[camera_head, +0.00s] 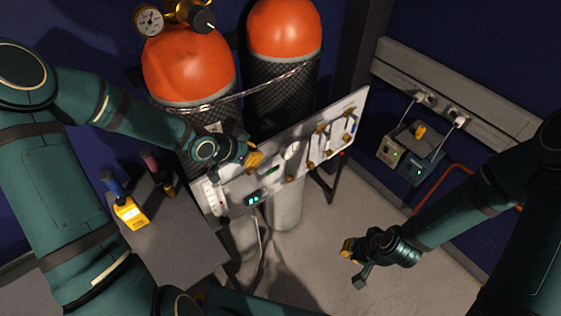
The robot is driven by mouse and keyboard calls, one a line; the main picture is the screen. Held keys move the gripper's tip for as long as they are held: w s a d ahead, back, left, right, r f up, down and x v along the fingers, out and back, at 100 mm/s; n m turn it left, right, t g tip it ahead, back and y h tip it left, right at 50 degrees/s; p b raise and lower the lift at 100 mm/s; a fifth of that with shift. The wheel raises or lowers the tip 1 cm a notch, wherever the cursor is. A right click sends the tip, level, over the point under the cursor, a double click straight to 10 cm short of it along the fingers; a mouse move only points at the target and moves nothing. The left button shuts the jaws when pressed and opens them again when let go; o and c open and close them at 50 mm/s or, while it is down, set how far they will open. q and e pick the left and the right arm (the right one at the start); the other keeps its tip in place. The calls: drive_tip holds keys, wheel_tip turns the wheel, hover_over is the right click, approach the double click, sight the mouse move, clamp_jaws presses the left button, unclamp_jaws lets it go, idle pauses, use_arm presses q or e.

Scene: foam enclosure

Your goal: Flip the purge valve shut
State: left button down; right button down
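A pale upright panel (232,196) stands in front of two orange-topped gas cylinders. It carries several small valves and fittings (318,140), a round gauge (292,150) and a small lit display (254,199). I cannot tell which fitting is the purge valve. My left gripper (254,159) is at the upper left part of the panel, its yellow fingertips close to the panel face. Whether it touches a fitting, or how far its fingers are apart, is too small to see. My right gripper (354,264) is low over the floor, right of the panel, its fingers apart and empty.
The cylinders (188,65) (284,28) have a chain around them, and a regulator with a gauge (149,20) on top. A grey table (170,240) holds a yellow handheld device (130,212). Boxes (412,150) sit below a wall socket rail (455,90). Floor around my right gripper is clear.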

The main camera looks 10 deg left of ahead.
idle(0.3)
use_arm(q)
drive_tip(key=b, duration=0.3)
hover_over(276, 166)
drive_tip(key=s, duration=0.2)
wheel_tip(276, 166, down, 7)
drive_tip(key=shift+w+f, duration=0.15)
drive_tip(key=shift+f, duration=1.9)
drive_tip(key=shift+w+d+f+g+y+b, duration=0.15)
drive_tip(key=shift+f+g+y+b, duration=0.2)
drive_tip(key=shift+g+y, duration=0.2)
